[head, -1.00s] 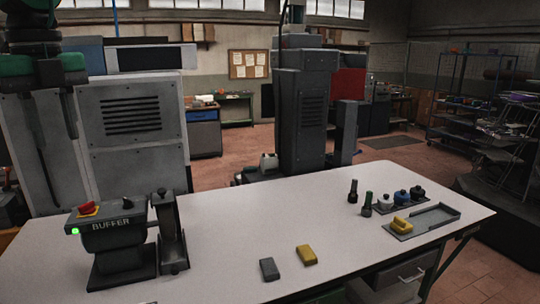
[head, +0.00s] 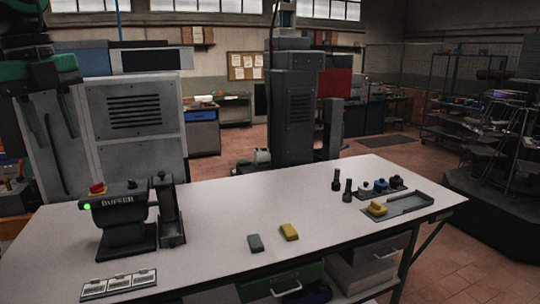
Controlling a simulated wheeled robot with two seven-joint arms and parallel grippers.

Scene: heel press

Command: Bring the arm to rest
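My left gripper (head: 48,138) hangs at the upper left of the head view, below the green and black parts of my arm. Its dark fingers point down in front of the grey cabinet, with a gap between them and nothing seen held. It is raised and apart from the white table (head: 330,215), to the left of the buffer machine (head: 122,218). My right gripper is out of view.
A grey block (head: 255,243) and a yellow block (head: 289,232) lie mid-table. Two dark bottles (head: 347,190), small jars (head: 381,186) and a tray (head: 408,203) with a yellow piece (head: 377,208) stand right. Label cards (head: 118,284) lie front left.

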